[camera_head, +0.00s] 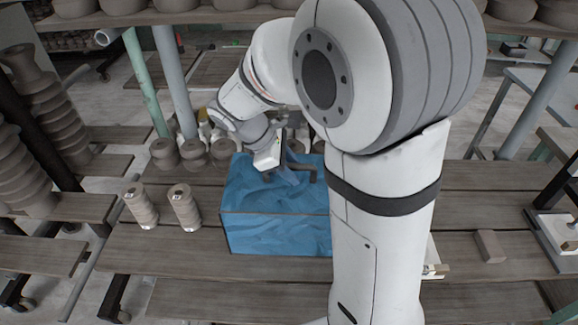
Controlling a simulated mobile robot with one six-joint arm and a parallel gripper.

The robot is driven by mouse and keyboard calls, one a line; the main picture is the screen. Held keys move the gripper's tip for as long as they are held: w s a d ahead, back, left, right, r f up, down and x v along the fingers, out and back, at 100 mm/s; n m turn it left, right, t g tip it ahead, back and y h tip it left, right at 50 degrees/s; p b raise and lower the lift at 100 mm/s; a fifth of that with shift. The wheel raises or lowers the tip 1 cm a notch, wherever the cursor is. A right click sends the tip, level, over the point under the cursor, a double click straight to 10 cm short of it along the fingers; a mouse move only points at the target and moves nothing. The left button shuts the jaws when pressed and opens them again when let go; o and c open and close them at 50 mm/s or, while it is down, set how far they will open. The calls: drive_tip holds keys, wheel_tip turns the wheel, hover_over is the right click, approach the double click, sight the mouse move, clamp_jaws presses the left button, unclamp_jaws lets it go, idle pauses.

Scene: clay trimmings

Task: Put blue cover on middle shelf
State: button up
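The blue cover (275,232) is a box-shaped blue thing with a wrinkled, cloth-like surface. It stands on a brown slatted wooden shelf (165,245) in the middle of the view. My arm partly hides its right side. My gripper (290,172) is over the cover's top, pointing down at it. A bit of blue shows right by the dark fingers. I cannot tell whether the fingers are closed on the cover or only touching it. Which board counts as the middle shelf is not clear from this view.
Two ribbed spools (185,207) stand left of the cover, with several grey clay pots (195,154) behind. A small grey block (489,246) lies at right. Upright green and grey posts (146,80) rise behind. An upper shelf (200,17) holds pots. Slats at the front are bare.

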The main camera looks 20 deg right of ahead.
drive_tip(key=s+v, duration=0.1)
drive_tip(key=v, duration=1.1)
drive_tip(key=s+d+f+m+t+y, duration=0.1)
drive_tip(key=s+d+f+m+y, duration=0.2)
drive_tip(key=s+m, duration=0.3)
drive_tip(key=s+d+f+m+t+y, duration=0.2)
drive_tip(key=s+d+f+m+y, duration=0.1)
drive_tip(key=s+m, duration=0.4)
drive_tip(key=shift+s+m+t, duration=0.3)
drive_tip(key=shift+s+m, duration=0.05)
drive_tip(key=shift+m, duration=0.15)
drive_tip(key=shift+s+f, duration=0.1)
